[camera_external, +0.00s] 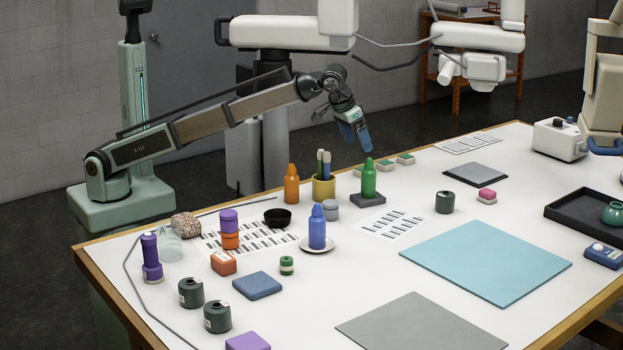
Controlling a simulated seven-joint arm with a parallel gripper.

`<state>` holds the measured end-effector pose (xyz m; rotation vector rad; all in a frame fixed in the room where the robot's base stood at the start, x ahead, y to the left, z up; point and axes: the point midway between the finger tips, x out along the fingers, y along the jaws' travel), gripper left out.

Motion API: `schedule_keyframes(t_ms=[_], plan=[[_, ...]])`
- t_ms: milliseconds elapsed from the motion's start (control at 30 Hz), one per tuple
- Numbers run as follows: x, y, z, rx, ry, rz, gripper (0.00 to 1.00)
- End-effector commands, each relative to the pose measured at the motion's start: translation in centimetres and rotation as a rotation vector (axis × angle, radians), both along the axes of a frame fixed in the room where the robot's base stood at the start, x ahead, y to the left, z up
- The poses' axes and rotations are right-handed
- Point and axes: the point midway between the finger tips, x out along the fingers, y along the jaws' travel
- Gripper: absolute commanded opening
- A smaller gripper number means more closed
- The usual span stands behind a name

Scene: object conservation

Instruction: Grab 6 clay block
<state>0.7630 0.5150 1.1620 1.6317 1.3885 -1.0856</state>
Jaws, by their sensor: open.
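My gripper (355,137) has blue fingertips and is open and empty. It hangs above the back of the table, behind the green bottle-shaped piece (369,180), touching nothing. Several coloured blocks that could be clay lie apart: an orange block (223,263), a flat blue block (257,285), a purple block (247,341) cut by the lower frame edge, and a small pink block (487,194) on a pale base at the right. A purple piece (228,218) sits on an orange one (230,240). No number shows clearly on any block.
The white table (330,285) holds an orange bottle (291,184), a blue bottle (317,229) on a saucer, a yellow cup (323,188) with sticks, and dark jars (191,292). A turquoise mat (485,260) and grey mat (420,325) are bare. A black tray (565,205) lies right.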

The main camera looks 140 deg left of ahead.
Motion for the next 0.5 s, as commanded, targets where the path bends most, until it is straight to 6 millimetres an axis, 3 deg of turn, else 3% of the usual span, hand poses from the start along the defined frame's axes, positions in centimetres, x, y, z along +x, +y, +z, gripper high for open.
schedule_keyframes(t_ms=[133, 233, 367, 500], plan=[[0.8, -1.1, 0.0, 0.0, 0.0, -0.015, 0.94], [2.5, -3.6, 0.0, -0.001, 0.0, -0.05, 0.94], [5.7, -9.0, -0.2, -0.001, 0.002, -0.122, 0.94], [9.1, -15.6, -0.6, -0.003, 0.006, -0.206, 0.94]])
